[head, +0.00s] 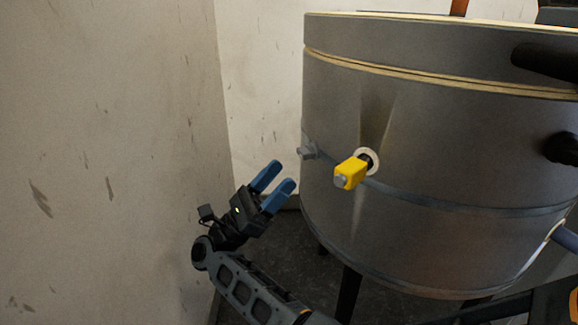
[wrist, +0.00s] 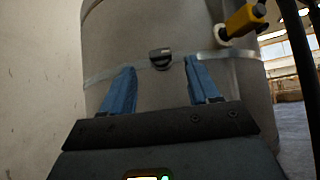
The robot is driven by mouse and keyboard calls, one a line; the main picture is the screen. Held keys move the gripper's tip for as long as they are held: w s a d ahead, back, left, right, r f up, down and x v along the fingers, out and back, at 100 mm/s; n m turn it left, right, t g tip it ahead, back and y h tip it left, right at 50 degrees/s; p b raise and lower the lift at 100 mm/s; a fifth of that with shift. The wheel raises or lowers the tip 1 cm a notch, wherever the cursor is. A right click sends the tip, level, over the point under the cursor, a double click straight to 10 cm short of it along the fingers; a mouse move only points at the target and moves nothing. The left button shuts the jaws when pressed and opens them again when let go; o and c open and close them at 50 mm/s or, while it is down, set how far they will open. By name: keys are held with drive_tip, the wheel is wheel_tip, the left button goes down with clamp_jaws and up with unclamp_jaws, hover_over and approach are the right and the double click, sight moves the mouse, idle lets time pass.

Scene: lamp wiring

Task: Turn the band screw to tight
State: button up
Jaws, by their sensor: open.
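The band screw (head: 308,151) is a small grey piece on the metal band (head: 436,203) around a grey drum, at the drum's left side in the head view. In the wrist view the band screw (wrist: 160,58) shows as a dark knob ahead of the fingers, between them in the picture. My gripper (head: 279,181) has blue fingers, spread apart and empty. It is below and left of the screw in the head view, apart from it. It also shows in the wrist view (wrist: 160,80).
A yellow block-shaped fitting (head: 351,172) sticks out of the drum (head: 420,130) to the right of the screw. A stained wall (head: 110,140) stands close on the left. Dark legs hold the drum above a dark floor (head: 285,255).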

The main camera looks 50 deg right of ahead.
drive_tip(key=shift+w+a+f+g, duration=0.3)
drive_tip(key=shift+w+a+f, duration=0.1)
drive_tip(key=shift+a+f, duration=0.35)
